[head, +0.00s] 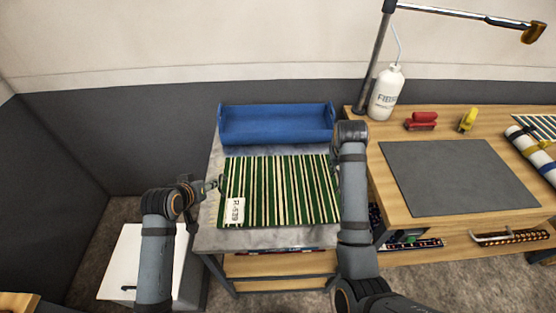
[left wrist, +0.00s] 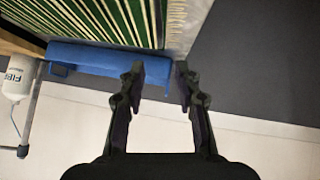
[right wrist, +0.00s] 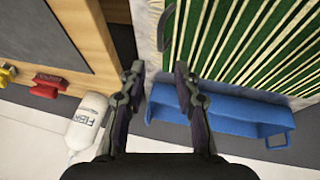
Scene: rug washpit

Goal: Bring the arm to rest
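My left gripper (head: 210,184) is beside the left edge of a green and cream striped rug (head: 280,190). In the left wrist view its fingers (left wrist: 160,72) are apart with nothing between them. My right arm comes up over the right edge of the rug in the head view, and its wrist hides most of that gripper. In the right wrist view the right gripper's fingers (right wrist: 159,72) are apart and empty, near the rug's edge. The rug lies flat on a grey-topped table (head: 270,239), with a white tag (head: 235,210) reading R-539 at its front left corner.
A blue trough (head: 275,127) stands behind the rug. To the right, a wooden bench (head: 390,200) holds a dark mat (head: 455,175), a white bottle (head: 386,95), a red tool (head: 421,121), a yellow tool (head: 467,120) and a lamp post. A white box (head: 135,262) is at the lower left.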

